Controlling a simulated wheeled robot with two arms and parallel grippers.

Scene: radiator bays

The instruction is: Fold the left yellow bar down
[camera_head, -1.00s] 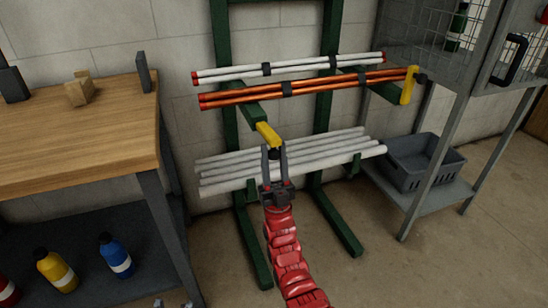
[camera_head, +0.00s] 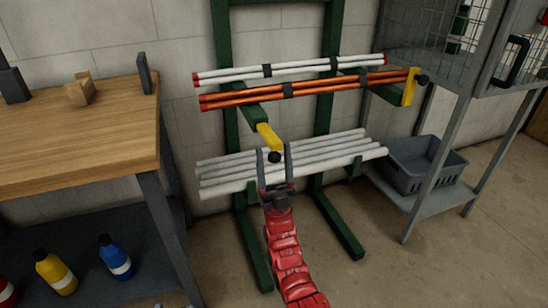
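The left yellow bar (camera_head: 268,136) sits at the front end of the rack's left green arm, below the orange tubes. It slopes down toward me and ends in a black knob (camera_head: 275,157). My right gripper (camera_head: 274,148), on a red arm, comes up from below. Its two grey fingers are spread apart, with the knob showing between their tips and a gap on each side. The right yellow bar (camera_head: 409,88) hangs at the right arm's end, with a black knob near its top. My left gripper is out of view.
Orange tubes (camera_head: 320,88) and white tubes (camera_head: 300,68) lie on the rack's upper arms. Grey-white pipes (camera_head: 300,163) lie lower, behind my gripper. A wooden bench (camera_head: 80,130) stands left; a metal shelf with a grey crate (camera_head: 425,165) stands right.

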